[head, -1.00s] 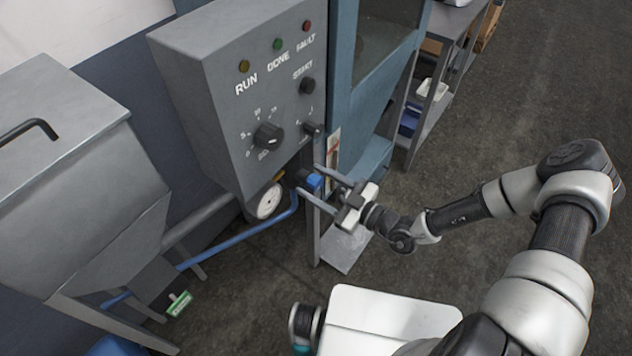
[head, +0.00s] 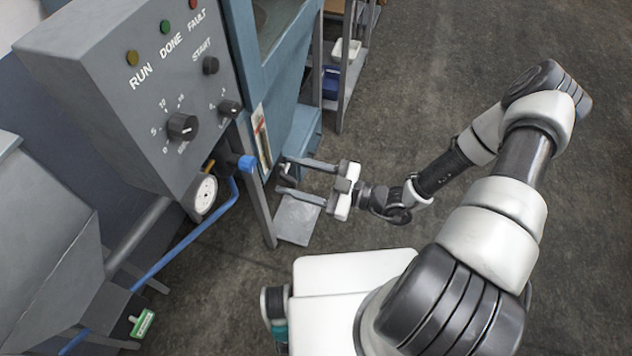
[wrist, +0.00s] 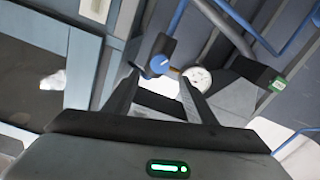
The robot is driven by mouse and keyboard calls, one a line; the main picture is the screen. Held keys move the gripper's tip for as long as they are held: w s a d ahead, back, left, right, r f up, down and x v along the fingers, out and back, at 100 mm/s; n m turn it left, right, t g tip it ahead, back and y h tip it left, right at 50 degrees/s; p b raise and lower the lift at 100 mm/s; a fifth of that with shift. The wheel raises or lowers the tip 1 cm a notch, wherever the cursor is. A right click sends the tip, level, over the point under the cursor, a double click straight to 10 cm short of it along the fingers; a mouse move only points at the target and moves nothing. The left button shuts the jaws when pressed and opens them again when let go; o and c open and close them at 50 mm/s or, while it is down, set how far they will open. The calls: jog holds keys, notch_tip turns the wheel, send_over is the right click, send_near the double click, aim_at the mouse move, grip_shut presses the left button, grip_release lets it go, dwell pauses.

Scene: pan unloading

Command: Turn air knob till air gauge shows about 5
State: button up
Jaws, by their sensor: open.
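The air knob is a blue cap (head: 246,163) on a dark fitting below the grey control box; it also shows in the wrist view (wrist: 159,64). The round white air gauge (head: 205,193) sits just left of and below it, and shows in the wrist view (wrist: 199,77) to the right of the knob. The gauge reading is too small to tell. My gripper (head: 280,175) is open and empty, to the right of the knob and apart from it. In the wrist view the knob appears beyond and between the two fingers (wrist: 160,92).
The control box (head: 110,110) has a large dial (head: 182,127), a smaller knob (head: 230,109), a start button (head: 211,65) and lamps. A blue hose (head: 185,245) runs down left from the fitting. A blue cabinet post (head: 252,190) stands close by the fingers.

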jog(key=v, duration=0.5)
jog(key=shift+s+d, duration=0.1)
jog(key=shift+d, duration=0.15)
jog(key=s+d+r+m+h+p, duration=0.1)
jog(key=s+d+r+m+h, duration=0.2)
jog(key=r, duration=0.8)
jog(key=s+d+r+m+h+p, duration=0.1)
jog(key=s+d+r+m+h, duration=0.2)
jog(key=r+m+h, duration=0.5)
jog(key=s+d+r+m+g+h, duration=0.1)
jog(key=s+d+r+m+h, duration=0.3)
jog(key=r, duration=1.2)
jog(key=shift+s+r+m+h+p, duration=0.2)
jog(key=shift+m+h+p, duration=0.2)
jog(key=shift+m+h, duration=0.4)
